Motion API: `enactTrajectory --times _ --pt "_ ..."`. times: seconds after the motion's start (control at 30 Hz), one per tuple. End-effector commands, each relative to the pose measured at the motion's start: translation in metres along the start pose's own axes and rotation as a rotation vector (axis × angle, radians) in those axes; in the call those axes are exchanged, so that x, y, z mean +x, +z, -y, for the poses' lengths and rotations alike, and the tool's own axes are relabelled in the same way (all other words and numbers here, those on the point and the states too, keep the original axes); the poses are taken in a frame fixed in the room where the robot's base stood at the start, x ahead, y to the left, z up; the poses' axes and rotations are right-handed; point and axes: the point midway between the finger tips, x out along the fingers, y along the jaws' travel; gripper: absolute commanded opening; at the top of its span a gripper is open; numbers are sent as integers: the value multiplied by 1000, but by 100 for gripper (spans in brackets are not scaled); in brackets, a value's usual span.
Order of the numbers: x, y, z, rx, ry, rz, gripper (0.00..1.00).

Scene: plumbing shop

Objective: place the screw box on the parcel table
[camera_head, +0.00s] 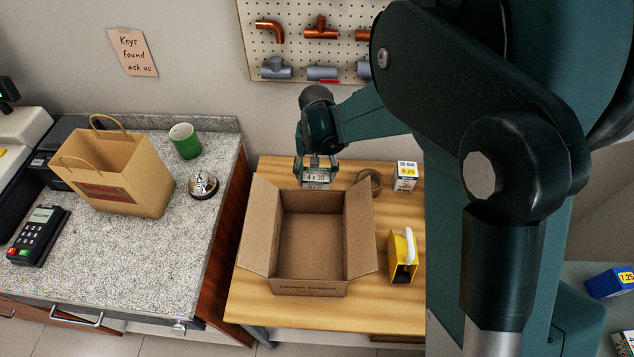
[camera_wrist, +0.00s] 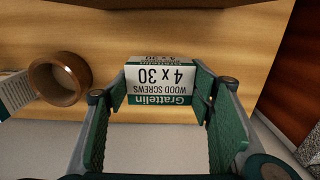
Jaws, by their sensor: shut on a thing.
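The screw box (camera_wrist: 160,82) is a small white and green carton marked "Grattelin wood screws 4 x 30". My gripper (camera_wrist: 161,97) is shut on it, with a finger on each side. In the head view the screw box (camera_head: 317,178) shows between the fingers of my gripper (camera_head: 317,168), just behind the open cardboard box. The parcel table (camera_head: 250,306) is the light wooden table below. I cannot tell whether the screw box touches the tabletop.
The open cardboard box (camera_head: 310,287) fills the table's middle. A tape roll (camera_head: 368,182) and a white box (camera_head: 405,177) stand right of my gripper. A yellow tape dispenser (camera_head: 402,258) stands at the right. The granite counter (camera_head: 150,245) adjoins at left. The table's front strip is bare.

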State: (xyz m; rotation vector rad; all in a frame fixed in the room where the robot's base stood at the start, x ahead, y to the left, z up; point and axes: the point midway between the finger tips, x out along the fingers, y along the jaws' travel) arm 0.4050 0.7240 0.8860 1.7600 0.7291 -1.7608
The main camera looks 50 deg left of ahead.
Motion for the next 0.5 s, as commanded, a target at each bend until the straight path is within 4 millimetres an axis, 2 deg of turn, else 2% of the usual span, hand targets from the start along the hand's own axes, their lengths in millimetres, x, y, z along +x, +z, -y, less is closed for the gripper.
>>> enactTrajectory --times 0.37,0.5 --pt "3 0 0 0 0 0 37" --pt "11 0 0 0 0 0 37"
